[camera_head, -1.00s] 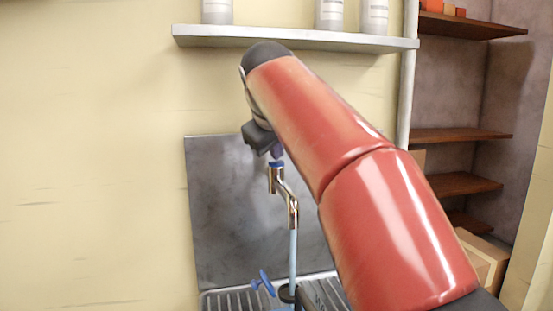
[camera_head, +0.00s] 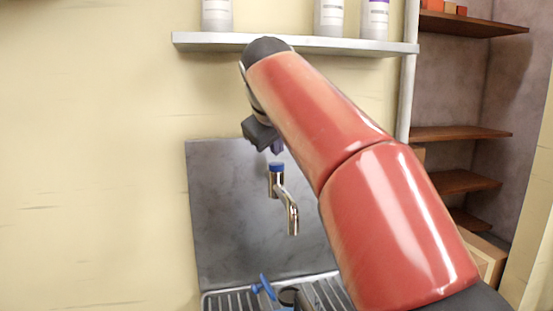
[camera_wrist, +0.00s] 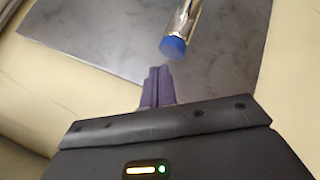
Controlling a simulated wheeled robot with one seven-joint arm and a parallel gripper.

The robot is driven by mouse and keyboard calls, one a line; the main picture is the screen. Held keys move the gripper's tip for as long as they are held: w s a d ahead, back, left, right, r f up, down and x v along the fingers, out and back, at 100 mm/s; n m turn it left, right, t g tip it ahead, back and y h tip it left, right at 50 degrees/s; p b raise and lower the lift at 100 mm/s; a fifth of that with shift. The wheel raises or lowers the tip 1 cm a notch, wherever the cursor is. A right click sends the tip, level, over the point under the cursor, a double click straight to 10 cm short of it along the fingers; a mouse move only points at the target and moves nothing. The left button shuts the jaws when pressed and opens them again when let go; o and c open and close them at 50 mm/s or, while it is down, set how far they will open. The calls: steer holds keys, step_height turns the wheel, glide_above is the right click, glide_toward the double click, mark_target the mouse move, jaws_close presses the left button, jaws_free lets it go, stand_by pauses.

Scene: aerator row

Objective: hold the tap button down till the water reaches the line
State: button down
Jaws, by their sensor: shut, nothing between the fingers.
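The tap (camera_head: 287,205) is a chrome spout with a blue button (camera_head: 276,167) on top, in front of a grey metal back panel (camera_head: 225,215). No water runs from the spout. My gripper (camera_head: 277,147) is shut and empty, just above the blue button with a small gap. In the wrist view, the shut purple fingers (camera_wrist: 157,80) point toward the blue button (camera_wrist: 173,47) and are apart from it. A dark round vessel (camera_head: 289,296) stands on the drip tray under the spout. Its water level and any line cannot be made out.
A blue handle-like part (camera_head: 264,285) lies by the vessel on the slatted tray (camera_head: 230,300). A wall shelf (camera_head: 300,42) with several bottles is above my arm. Brown shelves (camera_head: 465,135) and a cardboard box (camera_head: 488,255) stand at right.

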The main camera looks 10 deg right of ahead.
mark_target(277, 165)
steer(key=shift+r+p, duration=0.8)
steer(key=shift+r, duration=1.7)
